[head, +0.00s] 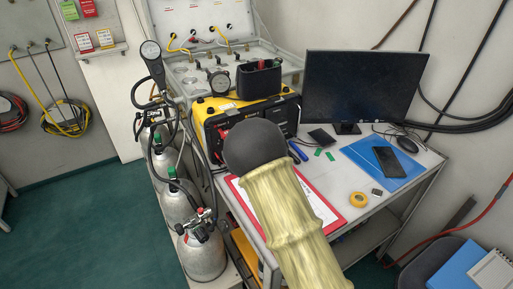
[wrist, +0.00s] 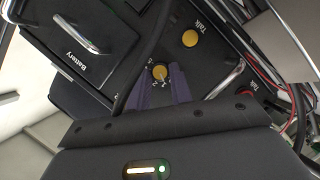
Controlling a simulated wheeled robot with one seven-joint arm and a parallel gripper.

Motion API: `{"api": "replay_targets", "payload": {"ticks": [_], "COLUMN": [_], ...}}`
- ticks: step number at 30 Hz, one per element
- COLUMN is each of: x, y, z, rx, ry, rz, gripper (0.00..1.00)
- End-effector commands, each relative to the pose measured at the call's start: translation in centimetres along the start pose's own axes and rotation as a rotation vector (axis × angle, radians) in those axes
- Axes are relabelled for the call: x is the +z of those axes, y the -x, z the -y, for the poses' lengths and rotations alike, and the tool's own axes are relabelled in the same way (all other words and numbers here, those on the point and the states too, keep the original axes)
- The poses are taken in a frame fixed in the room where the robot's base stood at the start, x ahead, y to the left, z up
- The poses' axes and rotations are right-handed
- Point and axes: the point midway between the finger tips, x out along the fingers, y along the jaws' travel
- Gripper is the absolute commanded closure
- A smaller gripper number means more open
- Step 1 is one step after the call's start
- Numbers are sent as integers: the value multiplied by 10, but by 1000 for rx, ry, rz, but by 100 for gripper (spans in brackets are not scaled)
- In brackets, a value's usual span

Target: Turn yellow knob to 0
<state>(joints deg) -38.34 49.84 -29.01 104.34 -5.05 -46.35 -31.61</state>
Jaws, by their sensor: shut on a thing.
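In the wrist view, a small round yellow knob (wrist: 160,72) sits on a black panel, with small white marks around it that are too small to read surely. My gripper (wrist: 162,80) has its purple fingers on either side of this knob and is shut on it. A second yellow knob (wrist: 190,38), beside the word "Talk", stands apart from the fingers. In the head view, the yellow and black air panel case (head: 212,108) stands on the bench. My arm hides my gripper and the knob there.
A black cable (wrist: 146,50) crosses the panel close to the fingers. Metal handles flank the panel face. In the head view, a monitor (head: 362,88), red clipboard (head: 327,213) and yellow tape roll (head: 359,199) are on the bench. Gas cylinders (head: 178,205) stand left.

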Motion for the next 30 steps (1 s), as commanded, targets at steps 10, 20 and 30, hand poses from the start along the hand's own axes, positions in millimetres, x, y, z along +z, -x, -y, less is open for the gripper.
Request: {"api": "replay_targets", "payload": {"ticks": [10,20,30], "x": [2,1,0], "y": [-2,-1,0], "z": [10,8,7], "rx": [105,158,165], "ry": [264,397,418], "rz": [9,15,16], "gripper": [100,100,100]}}
